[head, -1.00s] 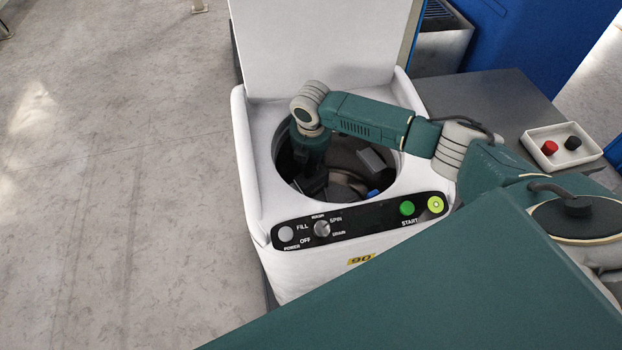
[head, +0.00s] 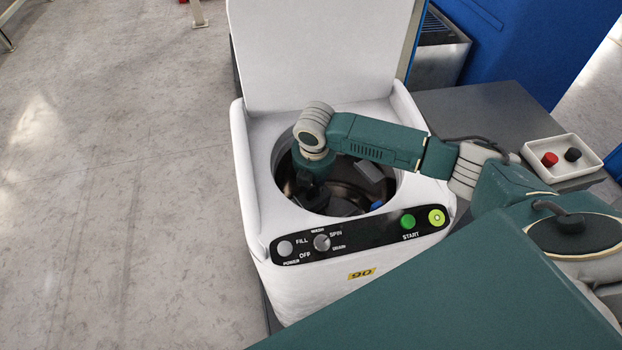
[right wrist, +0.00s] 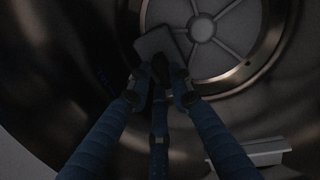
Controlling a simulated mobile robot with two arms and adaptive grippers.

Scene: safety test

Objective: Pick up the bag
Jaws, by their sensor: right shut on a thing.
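My right gripper (head: 312,198) reaches down through the round opening of a white top-loading washer (head: 252,190), into its drum. In the right wrist view its fingers (right wrist: 160,78) come together on a small dark grey, flat, squarish thing (right wrist: 158,42), which seems to be the bag. The fingertips hide its near edge. It appears near the bottom of the metal drum, but I cannot tell if it touches it. In the head view I cannot make this thing out behind the gripper. My left gripper is not in view.
The washer's lid (head: 315,50) stands open behind the opening. A grey block (head: 368,171) and a blue thing (head: 376,204) show inside the drum. The control panel (head: 360,235) runs along the front. A white tray (head: 562,157) with red and black knobs sits on the right.

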